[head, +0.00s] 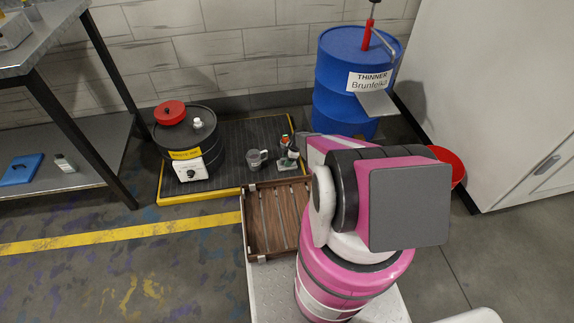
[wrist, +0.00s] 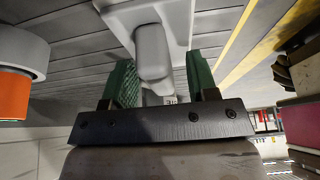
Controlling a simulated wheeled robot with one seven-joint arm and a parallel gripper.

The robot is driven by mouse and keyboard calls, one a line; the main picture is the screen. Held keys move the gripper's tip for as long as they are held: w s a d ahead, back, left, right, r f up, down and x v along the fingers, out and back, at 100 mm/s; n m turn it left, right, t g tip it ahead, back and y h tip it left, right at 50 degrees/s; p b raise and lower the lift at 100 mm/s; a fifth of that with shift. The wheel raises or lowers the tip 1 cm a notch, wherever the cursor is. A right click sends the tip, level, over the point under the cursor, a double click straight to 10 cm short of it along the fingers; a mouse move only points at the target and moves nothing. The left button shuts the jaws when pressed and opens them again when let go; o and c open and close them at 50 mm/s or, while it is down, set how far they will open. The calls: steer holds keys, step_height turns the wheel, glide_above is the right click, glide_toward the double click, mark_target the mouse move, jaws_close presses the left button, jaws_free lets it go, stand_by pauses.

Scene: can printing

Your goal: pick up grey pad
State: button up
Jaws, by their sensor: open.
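In the wrist view a rounded grey pad (wrist: 152,50) rises from a light grey holder (wrist: 185,22). My gripper (wrist: 160,64) is open, with a green-lined finger to the left of the pad and the other to its right. The pad's lower end reaches the gap between the fingers; I cannot tell whether either touches it. In the head view a small light grey holder (head: 287,164) stands on the dark mat, with small coloured items on it. The pad is not clear there, and my pink arm hides the gripper.
The dark mat (head: 235,133) has a yellow edge. A grey mug (head: 257,159) and a black drum (head: 190,145) stand on it. A wooden crate (head: 254,222) lies in front, and a blue thinner barrel (head: 340,105) stands behind. An orange and white object (wrist: 14,95) is at left in the wrist view.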

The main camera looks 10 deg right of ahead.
mark_target(284, 159)
steer(key=shift+f, duration=0.1)
jaws_close()
steer(key=shift+r, duration=0.2)
steer(key=shift+r, duration=0.85)
step_height(284, 159, up, 2)
steer(key=shift+s+r, duration=0.1)
steer(key=shift+r, duration=0.1)
steer(key=s+a+r, duration=0.5)
steer(key=s+r, duration=0.1)
steer(key=s, duration=0.4)
steer(key=shift+a+r, duration=0.3)
steer(key=shift+a, duration=0.05)
steer(key=c, duration=0.9)
jaws_free()
steer(key=shift+r, duration=0.1)
